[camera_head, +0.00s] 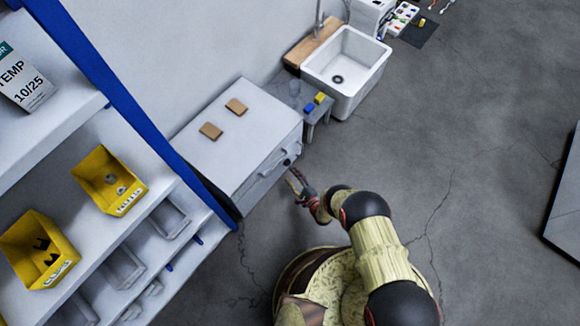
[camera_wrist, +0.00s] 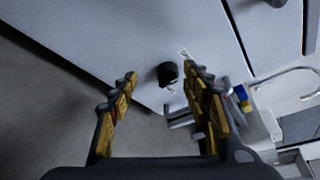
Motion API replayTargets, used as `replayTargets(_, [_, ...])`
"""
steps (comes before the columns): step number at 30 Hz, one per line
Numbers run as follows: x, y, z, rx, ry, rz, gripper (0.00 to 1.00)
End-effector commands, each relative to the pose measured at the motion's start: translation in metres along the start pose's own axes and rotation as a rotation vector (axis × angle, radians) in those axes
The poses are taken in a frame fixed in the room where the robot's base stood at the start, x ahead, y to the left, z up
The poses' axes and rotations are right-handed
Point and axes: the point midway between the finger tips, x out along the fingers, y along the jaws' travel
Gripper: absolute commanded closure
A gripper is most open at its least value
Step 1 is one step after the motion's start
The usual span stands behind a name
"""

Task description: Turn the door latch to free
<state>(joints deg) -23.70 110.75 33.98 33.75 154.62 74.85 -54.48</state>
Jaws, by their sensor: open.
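The door latch is a small black knob (camera_wrist: 167,73) on the pale front of the white cabinet (camera_head: 236,140). It shows in the wrist view just beyond and between my fingertips, nearer the right finger. In the head view the latch is a small dark spot (camera_head: 287,162) near the right end of the cabinet front. A small white mark (camera_wrist: 185,52) sits beside it. My gripper (camera_head: 298,180) is in front of the cabinet; in the wrist view its yellow and black fingers (camera_wrist: 160,82) are spread, with nothing held. Which way the latch is turned is unclear.
Two brown pads (camera_head: 237,106) lie on the cabinet top. A small grey stand with blue and yellow blocks (camera_head: 320,98) is beside the cabinet, then a white sink (camera_head: 347,72). Shelves with yellow bins (camera_head: 110,180) stand at left.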

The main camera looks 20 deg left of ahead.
Motion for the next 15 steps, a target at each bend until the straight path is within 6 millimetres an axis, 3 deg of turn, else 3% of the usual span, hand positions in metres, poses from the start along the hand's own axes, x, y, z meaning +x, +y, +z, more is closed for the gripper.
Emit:
replayTargets(3, [-0.006,-0.004,-0.016,-0.023,0.052,-0.059,0.52])
replayTargets(7, [-0.001,-0.006,-0.023,-0.032,0.071,-0.08,0.52])
replayTargets(15, [0.038,-0.007,-0.026,-0.032,0.07,-0.078,0.52])
